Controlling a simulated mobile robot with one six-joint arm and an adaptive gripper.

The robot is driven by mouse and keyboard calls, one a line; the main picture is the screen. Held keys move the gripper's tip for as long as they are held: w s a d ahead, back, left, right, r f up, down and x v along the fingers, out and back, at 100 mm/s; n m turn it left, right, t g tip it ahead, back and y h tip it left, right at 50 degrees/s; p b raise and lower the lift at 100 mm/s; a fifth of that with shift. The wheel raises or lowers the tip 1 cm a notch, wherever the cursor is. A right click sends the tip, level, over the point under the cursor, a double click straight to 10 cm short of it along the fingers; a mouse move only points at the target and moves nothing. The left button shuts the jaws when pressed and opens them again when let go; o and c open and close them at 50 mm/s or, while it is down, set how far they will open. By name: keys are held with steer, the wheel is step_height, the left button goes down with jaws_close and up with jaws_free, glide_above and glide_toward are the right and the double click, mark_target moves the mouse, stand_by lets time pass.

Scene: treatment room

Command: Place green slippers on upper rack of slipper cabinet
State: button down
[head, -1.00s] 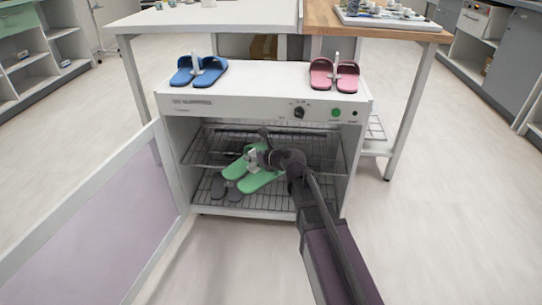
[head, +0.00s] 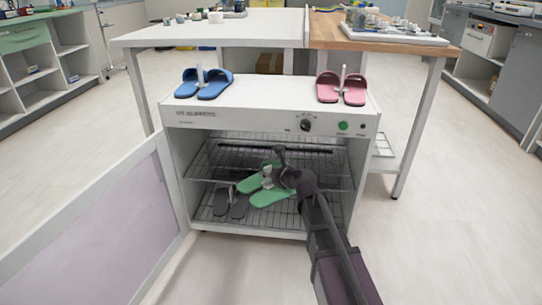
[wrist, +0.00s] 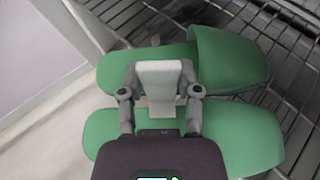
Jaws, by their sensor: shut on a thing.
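The green slippers (head: 268,198) are at the front opening of the cabinet (head: 190,118), in front of its racks. My gripper (head: 268,176) is shut on the white upright piece between the two slippers. In the wrist view my gripper (wrist: 160,82) has a finger on each side of this piece, with a green slipper (wrist: 240,135) on either side. The upper rack (head: 225,155) shows behind and above them and looks empty. Whether the slippers touch the lower rack (head: 215,222) cannot be told.
Grey slippers (head: 230,203) lie on the lower rack, left of the green pair. The open cabinet door (head: 105,235) stands at the left. Blue slippers (head: 203,83) and pink slippers (head: 342,88) are on the cabinet top. A table (head: 230,30) stands behind.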

steer(key=w, duration=1.2)
steer(key=shift+w+d, duration=0.2)
steer(key=shift+w, duration=0.15)
steer(key=shift+w, duration=0.5)
steer(key=w, duration=0.1)
steer(key=w+f+b, duration=0.1)
steer(key=w, duration=0.1)
steer(key=shift+w+d, duration=0.15)
steer(key=shift+w, duration=0.1)
steer(key=shift+f, duration=0.25)
steer(key=shift+c, duration=1.5)
jaws_free()
steer(key=shift+s+r, duration=0.1)
steer(key=shift+s, duration=0.05)
